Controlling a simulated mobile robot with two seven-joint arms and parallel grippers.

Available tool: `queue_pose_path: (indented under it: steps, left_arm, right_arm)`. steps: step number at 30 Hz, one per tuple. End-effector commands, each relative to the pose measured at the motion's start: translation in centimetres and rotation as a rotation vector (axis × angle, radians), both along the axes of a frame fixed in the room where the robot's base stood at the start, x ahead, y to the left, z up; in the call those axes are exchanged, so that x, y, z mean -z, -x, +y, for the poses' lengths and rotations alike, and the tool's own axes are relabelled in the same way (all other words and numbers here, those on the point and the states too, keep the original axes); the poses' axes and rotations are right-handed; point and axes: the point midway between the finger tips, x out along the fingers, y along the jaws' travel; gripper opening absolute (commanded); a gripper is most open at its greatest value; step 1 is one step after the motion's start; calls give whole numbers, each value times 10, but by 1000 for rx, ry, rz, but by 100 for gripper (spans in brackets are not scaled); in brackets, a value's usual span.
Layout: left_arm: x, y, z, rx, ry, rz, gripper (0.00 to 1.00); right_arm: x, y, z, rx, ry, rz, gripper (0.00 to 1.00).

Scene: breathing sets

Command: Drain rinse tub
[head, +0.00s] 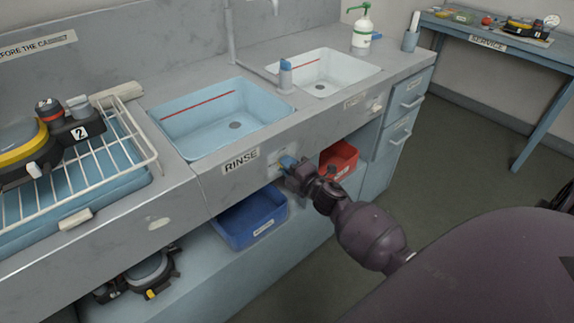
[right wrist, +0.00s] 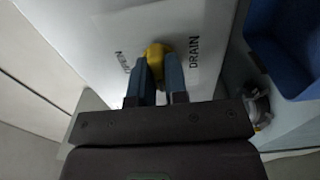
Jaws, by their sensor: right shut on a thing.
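The rinse tub (head: 200,132) is a light blue basin set in the grey counter, with a red line on its back wall and a round drain in its floor. I cannot tell whether it holds water. The RINSE label (head: 241,161) is on the counter front below it. My right gripper (head: 287,162) is at the counter front, right of that label. In the right wrist view its blue fingers (right wrist: 159,82) are shut on a yellow knob (right wrist: 157,54) on a white plate (right wrist: 205,20) marked DRAIN. The fingers hide part of the knob. My left gripper is not in view.
A white sink (head: 345,70) lies right of the tub. A wire rack (head: 115,170) with a yellow-black device stands at the left. A blue bin (head: 238,228) and red bin (head: 345,155) sit beneath the counter. Open floor lies to the right.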

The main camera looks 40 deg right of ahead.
Motion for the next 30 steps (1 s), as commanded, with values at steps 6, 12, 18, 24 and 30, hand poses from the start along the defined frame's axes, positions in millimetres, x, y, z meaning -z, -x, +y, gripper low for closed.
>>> queue_pose_path:
  steps: [6, 12, 18, 24, 30]
  left_arm:
    - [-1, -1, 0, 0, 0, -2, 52]
    - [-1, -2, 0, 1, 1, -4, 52]
    - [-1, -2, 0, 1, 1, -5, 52]
    - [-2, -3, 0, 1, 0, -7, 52]
    - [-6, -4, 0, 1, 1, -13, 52]
  right_arm:
    - [1, 0, 0, 0, 4, 2, 0]
    - [1, 0, 0, 0, 3, 1, 38]
    - [0, 0, 0, 0, 1, 1, 39]
    - [0, 7, -1, 0, 1, 1, 39]
    - [0, 35, -3, 2, 0, 2, 39]
